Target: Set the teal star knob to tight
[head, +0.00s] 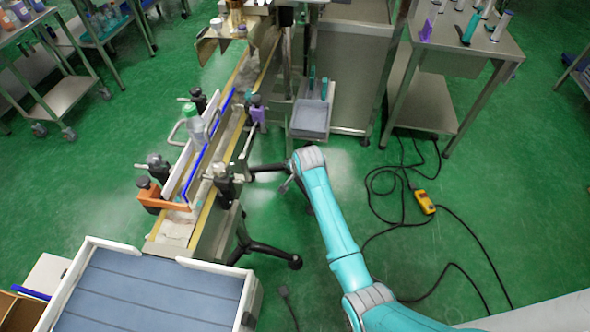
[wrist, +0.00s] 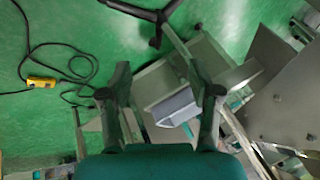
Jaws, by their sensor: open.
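I cannot make out a teal star knob for certain in either view. The conveyor (head: 178,229) at the left of centre in the head view carries several dark clamp knobs along its rails, such as a dark knob (head: 143,182) on an orange bracket (head: 160,199). A clear bottle with a green cap (head: 190,110) stands on the conveyor. My gripper (wrist: 158,92) is open, with two dark fingers apart and nothing between them in the wrist view. In the head view my gripper (head: 291,183) is right of the conveyor, apart from it, and small.
A grey tray (head: 308,118) with teal-handled items is beyond my gripper. A blue-grey slatted surface with white walls (head: 257,297) is at the lower left. Black cables and a yellow pendant (head: 424,202) lie on the green floor at right. A steel table (head: 470,50) stands upper right.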

